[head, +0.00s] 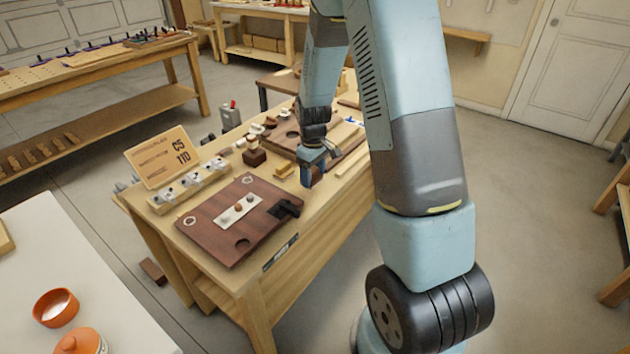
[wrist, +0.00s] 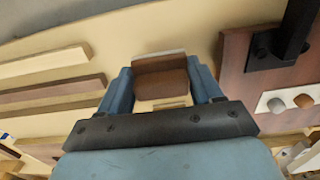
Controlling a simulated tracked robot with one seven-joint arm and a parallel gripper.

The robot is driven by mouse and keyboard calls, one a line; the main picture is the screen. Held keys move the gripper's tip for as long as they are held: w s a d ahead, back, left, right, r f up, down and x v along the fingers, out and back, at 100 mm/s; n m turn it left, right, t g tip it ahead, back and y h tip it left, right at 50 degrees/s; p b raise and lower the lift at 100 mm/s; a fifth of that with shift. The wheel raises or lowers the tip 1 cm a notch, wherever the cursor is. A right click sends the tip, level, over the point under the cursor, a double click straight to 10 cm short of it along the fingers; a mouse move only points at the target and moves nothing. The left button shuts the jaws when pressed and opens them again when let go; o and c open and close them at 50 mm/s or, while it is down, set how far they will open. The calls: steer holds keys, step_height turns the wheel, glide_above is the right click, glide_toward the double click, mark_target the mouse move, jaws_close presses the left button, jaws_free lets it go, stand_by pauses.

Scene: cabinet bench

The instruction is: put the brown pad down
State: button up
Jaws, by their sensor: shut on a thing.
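The brown pad (wrist: 160,78) is between the two blue fingers of my gripper (wrist: 162,84) in the wrist view. The fingers are shut on its sides. In the head view my gripper (head: 312,174) is low over the workbench (head: 283,268), just right of the brown board. The pad is mostly hidden behind the fingers there. I cannot tell whether the pad touches the bench top.
The dark brown board (head: 215,243) with a black bracket (head: 285,209) lies close by; it fills the right of the wrist view (wrist: 240,95). Pale wooden strips (wrist: 45,63) lie on the other side. A sign (head: 163,157) stands at the bench's left.

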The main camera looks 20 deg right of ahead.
steer(key=f, duration=0.3)
steer(key=shift+w+f, duration=0.1)
steer(key=shift+w, duration=0.2)
steer(key=shift+f, duration=0.1)
steer(key=shift+c, duration=0.7)
steer(key=o, duration=1.7)
steer(key=shift+s, duration=0.1)
steer(key=shift+c, duration=0.2)
steer(key=shift+f, duration=0.1)
step_height(320, 180, up, 14)
steer(key=shift+d+f, duration=0.1)
steer(key=shift+f, duration=0.15)
step_height(320, 180, up, 9)
steer(key=m+t, duration=0.1)
steer(key=m, duration=0.1)
glide_above(312, 182)
steer(key=s+d, duration=0.1)
steer(key=s, duration=0.2)
steer(key=s+r+m+t, duration=0.3)
steer(key=s+r, duration=0.9)
steer(key=s, duration=0.5)
steer(key=s+r+m+t, duration=0.1)
steer(key=s, duration=0.2)
steer(key=s+m, duration=0.1)
steer(key=s, duration=0.2)
steer(key=shift+d+r+t, duration=0.2)
steer(key=shift+r+t, duration=0.1)
